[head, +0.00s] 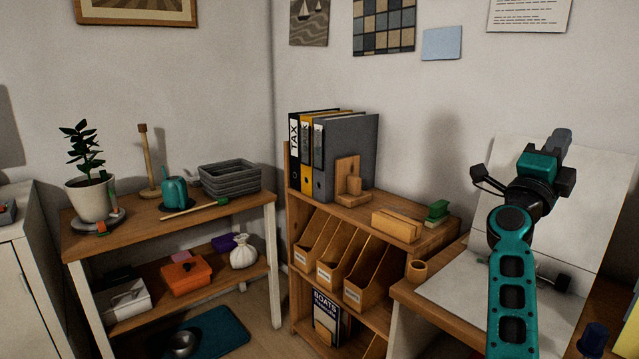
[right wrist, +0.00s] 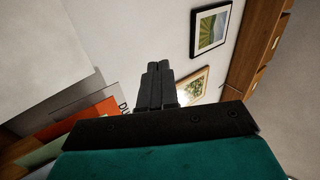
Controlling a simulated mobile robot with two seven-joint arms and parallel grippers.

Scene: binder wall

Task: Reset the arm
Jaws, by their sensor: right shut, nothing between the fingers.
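My right arm comes up at the right of the head view, with its teal and black links. My right gripper (head: 561,139) is raised in front of a white board, fingers pointing up and away. In the right wrist view the two dark fingers (right wrist: 154,84) lie together with nothing between them. The gripper touches nothing that I can see. My left gripper is in neither view.
A wooden shelf holds upright binders (head: 334,152), a bookend (head: 347,180) and magazine files (head: 340,264). A desk with a white board (head: 592,207) stands under my right arm. A side table (head: 125,233) at left bears a potted plant (head: 90,190) and grey trays (head: 229,179).

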